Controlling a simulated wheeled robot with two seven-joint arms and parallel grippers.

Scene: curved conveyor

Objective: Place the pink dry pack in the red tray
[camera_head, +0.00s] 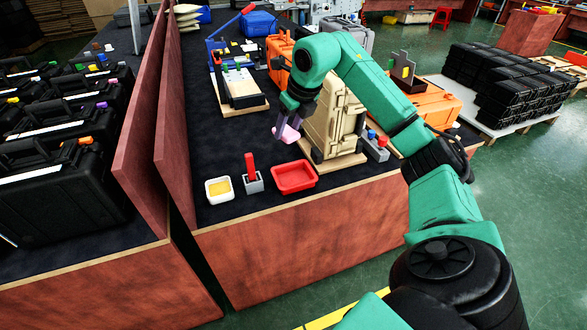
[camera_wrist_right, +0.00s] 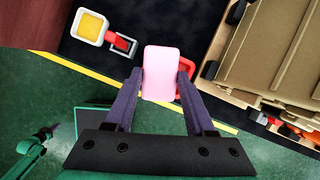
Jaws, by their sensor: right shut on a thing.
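The pink dry pack (camera_head: 287,133) is between the purple fingers of my right gripper (camera_head: 286,125), which is shut on it and holds it above the dark table top. In the right wrist view the pink dry pack (camera_wrist_right: 160,73) sits between the fingertips of the right gripper (camera_wrist_right: 158,80) and covers much of the red tray (camera_wrist_right: 187,72). In the head view the red tray (camera_head: 295,189) stands near the table's front edge, below and nearer than the pack. No pack shows in the tray.
A white tray with yellow content (camera_head: 219,201) and a grey block with a red handle (camera_head: 252,184) stand left of the red tray. A tan case (camera_head: 335,115) stands upright just right of the gripper. A wooden divider (camera_head: 175,130) borders the left side.

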